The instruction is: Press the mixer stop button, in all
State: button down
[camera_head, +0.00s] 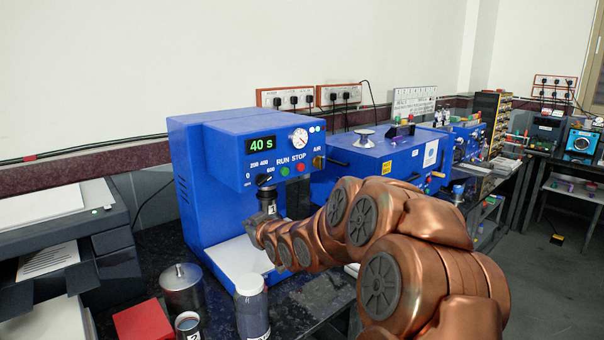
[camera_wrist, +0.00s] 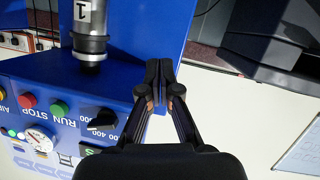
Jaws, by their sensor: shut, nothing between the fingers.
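The blue mixer (camera_head: 190,190) stands on the dark bench. Its green display reads 40 s. The red STOP button (camera_head: 301,167) is on its front panel, right of the green RUN button (camera_head: 284,171). In the wrist view, where the panel appears upside down, the STOP button (camera_wrist: 28,100) is at the left, with the RUN button (camera_wrist: 60,107) beside it. My gripper (camera_wrist: 158,70) is shut and empty, apart from both buttons, over the panel's edge beyond the black dial (camera_wrist: 101,119). In the head view my copper arm reaches in front of the mixer; I cannot make out the fingers there.
A metal cup marked 1 (camera_wrist: 89,35) hangs beneath the mixer head. A lidded metal pot (camera_head: 182,289), a jar (camera_head: 252,310) and a red box (camera_head: 143,322) stand in front. A printer (camera_head: 110,240) is at the left, another blue machine (camera_head: 375,165) at the right.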

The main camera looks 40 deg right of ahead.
jog(key=w+d+r+t+h, duration=0.1)
jog(key=d+r+t, duration=0.15)
jog(key=d, duration=0.35)
jog(key=t+h+b, duration=0.3)
jog(key=t, duration=0.2)
send_near(301, 167)
jog(key=w+a+r, duration=0.1)
jog(key=w+a, duration=0.1)
jog(key=s+d+r+m+t+h, duration=0.1)
jog(key=s+d+r+t+h, duration=0.1)
jog(key=s, duration=0.4)
jog(key=shift+d+r+t, duration=0.25)
jog(key=shift+d+t, duration=0.3)
jog(key=shift+d, duration=0.6)
jog(key=w+p, duration=0.5)
jog(key=w, duration=0.3)
jog(key=shift+w, duration=0.35)
jog(key=shift+d, duration=0.1)
